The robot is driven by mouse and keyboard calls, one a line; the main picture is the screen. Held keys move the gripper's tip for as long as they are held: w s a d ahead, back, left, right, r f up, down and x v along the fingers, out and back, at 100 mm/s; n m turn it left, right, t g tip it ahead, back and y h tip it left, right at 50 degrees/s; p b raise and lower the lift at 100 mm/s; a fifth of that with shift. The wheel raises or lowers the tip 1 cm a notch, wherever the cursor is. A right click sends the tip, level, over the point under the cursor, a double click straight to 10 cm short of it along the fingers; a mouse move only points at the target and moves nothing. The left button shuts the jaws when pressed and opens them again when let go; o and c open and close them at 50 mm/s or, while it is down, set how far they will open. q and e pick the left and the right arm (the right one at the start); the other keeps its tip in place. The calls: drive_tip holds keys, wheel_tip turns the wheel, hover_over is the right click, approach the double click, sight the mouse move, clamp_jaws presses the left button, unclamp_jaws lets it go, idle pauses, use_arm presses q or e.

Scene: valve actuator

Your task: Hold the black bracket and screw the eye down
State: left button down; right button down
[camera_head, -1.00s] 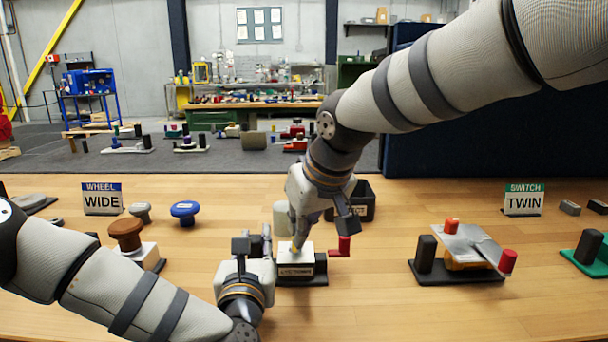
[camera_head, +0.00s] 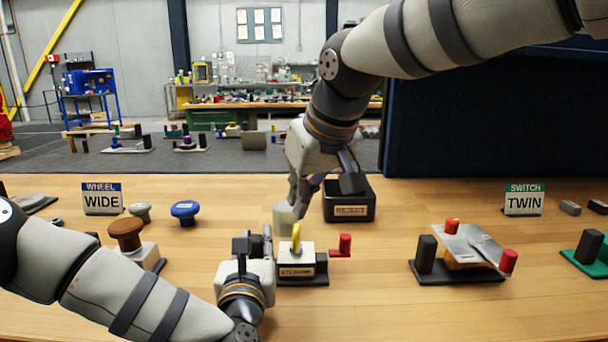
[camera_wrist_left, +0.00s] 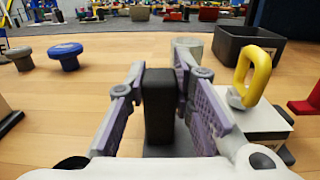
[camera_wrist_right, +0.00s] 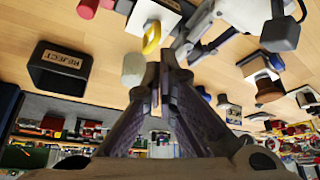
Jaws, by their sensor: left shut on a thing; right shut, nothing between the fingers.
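The yellow eye (camera_head: 296,237) stands upright on top of the white labelled block (camera_head: 295,261). It also shows in the left wrist view (camera_wrist_left: 252,74) and the right wrist view (camera_wrist_right: 152,37). How deep it sits in the block cannot be told. My left gripper (camera_head: 254,243) is shut on the upright black bracket (camera_wrist_left: 160,105), one finger on each side, left of the block. My right gripper (camera_head: 298,207) is shut and empty, above and behind the eye, apart from it. The left gripper hides the bracket in the head view.
A red crank handle (camera_head: 345,243) sticks out right of the block. A black bin (camera_head: 349,213) marked REJECT and a pale cylinder (camera_head: 283,217) stand behind. Left are brown (camera_head: 126,230) and blue (camera_head: 185,209) knobs; right, a switch unit (camera_head: 466,245). Front centre-right table is clear.

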sight(296, 242)
use_arm(q)
drive_tip(key=shift+f, duration=0.1)
use_arm(e)
wheel_tip(296, 242, down, 6)
drive_tip(key=w+d, duration=0.1)
drive_tip(key=d, duration=0.1)
drive_tip(key=shift+d, duration=0.3)
drive_tip(key=shift+w+a+f, duration=0.1)
drive_tip(key=shift+w+a, duration=0.35)
drive_tip(key=shift+a, duration=0.05)
idle(1.0)
drive_tip(key=shift+s+a, duration=0.25)
drive_tip(key=shift+s+a, duration=0.15)
drive_tip(key=shift+a, duration=0.05)
drive_tip(key=shift+s+a, duration=0.1)
drive_tip(key=shift+a, duration=0.4)
idle(0.5)
